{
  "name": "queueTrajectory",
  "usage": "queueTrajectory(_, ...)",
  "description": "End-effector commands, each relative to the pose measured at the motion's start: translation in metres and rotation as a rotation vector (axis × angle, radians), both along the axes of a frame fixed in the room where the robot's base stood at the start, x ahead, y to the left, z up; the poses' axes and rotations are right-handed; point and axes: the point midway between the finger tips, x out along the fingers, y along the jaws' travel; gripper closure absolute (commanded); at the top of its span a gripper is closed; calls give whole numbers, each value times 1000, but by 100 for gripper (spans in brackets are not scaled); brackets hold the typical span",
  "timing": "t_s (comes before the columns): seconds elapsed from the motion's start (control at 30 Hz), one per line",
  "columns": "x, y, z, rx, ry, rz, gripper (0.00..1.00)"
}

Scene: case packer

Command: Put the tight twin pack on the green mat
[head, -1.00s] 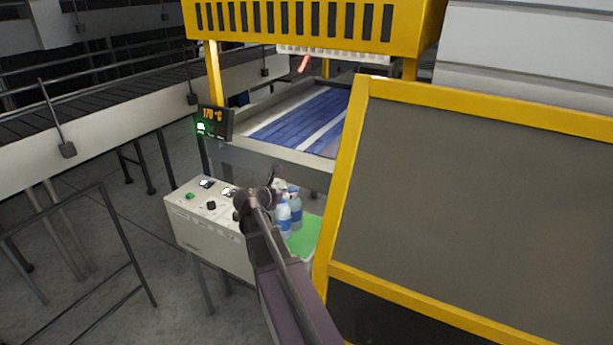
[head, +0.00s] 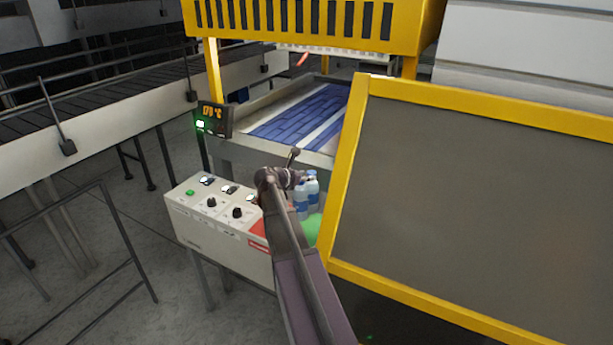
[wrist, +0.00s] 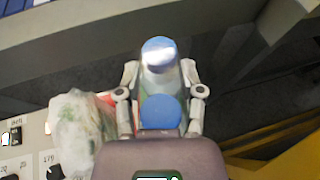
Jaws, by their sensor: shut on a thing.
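The twin pack (head: 306,194) is two bottles with blue caps and blue labels. My gripper (wrist: 160,72) is shut on it, with one finger on each side, and two blue caps of the pack (wrist: 160,48) show in line between the fingers. In the head view my gripper (head: 292,182) is at the left of the bottles, by their tops. The green mat (head: 314,229) shows below and right of the bottles, partly hidden by my arm and the yellow-framed panel. Whether the pack's base touches the mat cannot be told.
A control box (head: 213,217) with knobs stands left of my arm, with a red patch (head: 257,227) at its right end. A crumpled clear-film pack (wrist: 80,135) is left of my gripper in the wrist view. A yellow-framed panel (head: 450,190) stands close on the right.

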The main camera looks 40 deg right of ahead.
Motion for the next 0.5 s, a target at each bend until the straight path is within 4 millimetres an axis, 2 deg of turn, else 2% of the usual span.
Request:
queueTrajectory(0.27,0,1,-12,-2,0,1,100)
queueTrajectory(0.5,1,1,-31,-2,0,1,100)
